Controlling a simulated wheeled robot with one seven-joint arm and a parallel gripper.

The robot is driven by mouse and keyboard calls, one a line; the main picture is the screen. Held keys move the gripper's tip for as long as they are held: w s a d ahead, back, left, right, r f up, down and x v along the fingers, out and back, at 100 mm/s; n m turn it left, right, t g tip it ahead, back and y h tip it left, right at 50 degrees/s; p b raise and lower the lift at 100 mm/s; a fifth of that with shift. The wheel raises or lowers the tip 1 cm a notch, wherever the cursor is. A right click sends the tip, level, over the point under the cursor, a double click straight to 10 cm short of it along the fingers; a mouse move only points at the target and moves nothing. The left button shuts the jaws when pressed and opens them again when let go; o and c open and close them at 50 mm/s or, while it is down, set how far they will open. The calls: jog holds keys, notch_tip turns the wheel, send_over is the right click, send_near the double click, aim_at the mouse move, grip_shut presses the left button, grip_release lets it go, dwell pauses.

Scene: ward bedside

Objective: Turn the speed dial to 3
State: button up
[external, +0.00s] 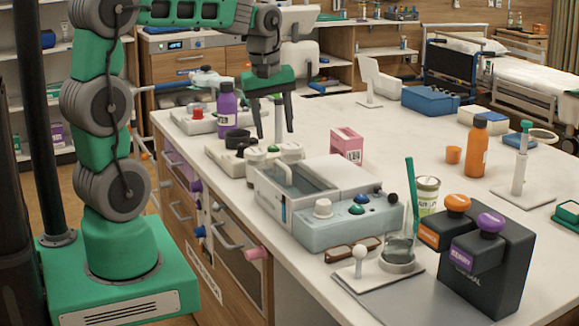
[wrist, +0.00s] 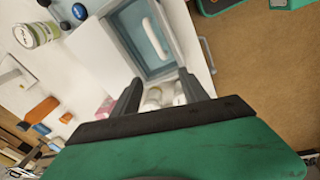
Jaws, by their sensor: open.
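A pale blue-grey bench machine (external: 350,228) stands at the middle of the counter. Its front panel carries a white round dial (external: 323,208), a green button (external: 356,209), a blue button (external: 361,198) and a black knob (external: 394,198). I cannot read any numbers by the dial. My gripper (external: 275,132) is open and empty, pointing down behind the machine, above and apart from the counter items. In the wrist view, the machine's open basin (wrist: 148,45) lies beyond my gripper (wrist: 158,78); the blue button (wrist: 79,11) shows, but the white dial cannot be made out.
A purple bottle (external: 227,110) and low white-capped items (external: 290,151) stand close to my gripper. A pink box (external: 346,145) is right of it. A jar (external: 428,194), beaker (external: 398,248) and dark dispenser block (external: 487,265) crowd the machine's right.

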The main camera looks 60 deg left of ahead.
aim_at(242, 144)
jog(key=w+a+n, duration=0.1)
jog(key=a+n, duration=0.2)
jog(key=a, duration=0.1)
jog(key=w+a+f+n, duration=0.1)
jog(key=a+n, duration=0.2)
jog(key=a, duration=0.2)
jog(key=w+a+n+g, duration=0.1)
jog(key=a+n, duration=0.2)
jog(key=a, duration=0.1)
jog(key=shift+a+f+n, duration=0.25)
jog(key=shift+f+n, duration=0.05)
jog(key=shift+f, duration=0.05)
jog(key=a+f+n, duration=0.1)
jog(key=a+n, duration=0.1)
jog(key=a, duration=0.1)
jog(key=a+f+n, duration=0.1)
jog(key=a+n, duration=0.2)
jog(key=a, duration=0.1)
jog(key=s+a+f+n, duration=0.1)
jog(key=a+n, duration=0.1)
jog(key=a, duration=0.1)
jog(key=shift+a+n+g+h, duration=0.3)
jog(key=shift+a+n+g, duration=0.1)
jog(key=shift+a+f, duration=0.15)
notch_tip(242, 144, down, 7)
jog(key=shift+f, duration=0.15)
jog(key=shift+c, duration=0.3)
grip_shut()
